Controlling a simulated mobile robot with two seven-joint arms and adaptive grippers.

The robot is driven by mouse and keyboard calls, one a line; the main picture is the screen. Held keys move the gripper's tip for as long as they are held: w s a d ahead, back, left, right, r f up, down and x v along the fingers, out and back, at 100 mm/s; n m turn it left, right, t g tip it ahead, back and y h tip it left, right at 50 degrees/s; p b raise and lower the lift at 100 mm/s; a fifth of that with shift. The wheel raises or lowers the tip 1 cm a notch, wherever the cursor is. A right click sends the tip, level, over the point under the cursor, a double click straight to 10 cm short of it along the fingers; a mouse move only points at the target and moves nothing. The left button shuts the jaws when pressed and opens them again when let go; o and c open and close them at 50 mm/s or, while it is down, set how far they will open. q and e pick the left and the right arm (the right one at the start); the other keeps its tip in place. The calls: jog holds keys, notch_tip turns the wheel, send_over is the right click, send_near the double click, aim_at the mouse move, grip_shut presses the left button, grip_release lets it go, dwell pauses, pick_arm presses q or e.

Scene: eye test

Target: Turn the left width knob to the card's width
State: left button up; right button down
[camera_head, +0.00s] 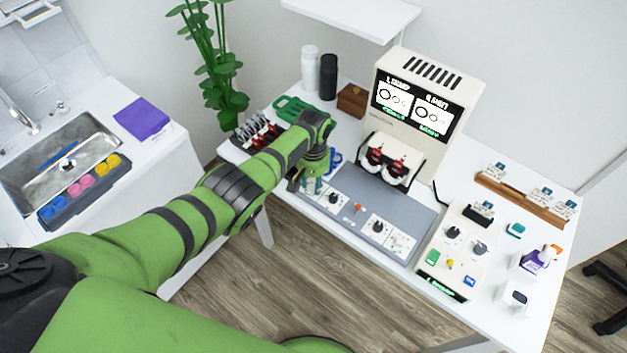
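The grey control panel (352,212) lies on the white table. It carries a dark knob (334,197) on a white plate toward its left end and another dark knob (378,226) further right. Their labels are too small to read, so I cannot tell which is the width knob. My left gripper (311,184) points down at the panel's left end. It hides that part, and whether its fingers touch anything is unclear. Small cards (541,194) stand along a wooden rack (520,201) at the right; their print is unreadable. My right gripper is not in view.
A machine with a two-ring screen (415,108) stands behind the panel. A white box with knobs (444,256) is to its right. Bottles (328,77), a brown box (352,100) and a green item (289,107) stand behind my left gripper. Small items occupy the table's right end.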

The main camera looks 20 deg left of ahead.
aim_at(313, 184)
pick_arm(q)
jog(key=shift+d+r, duration=0.1)
jog(key=shift+r, duration=0.55)
notch_tip(313, 184, up, 11)
jog(key=shift+f, duration=0.15)
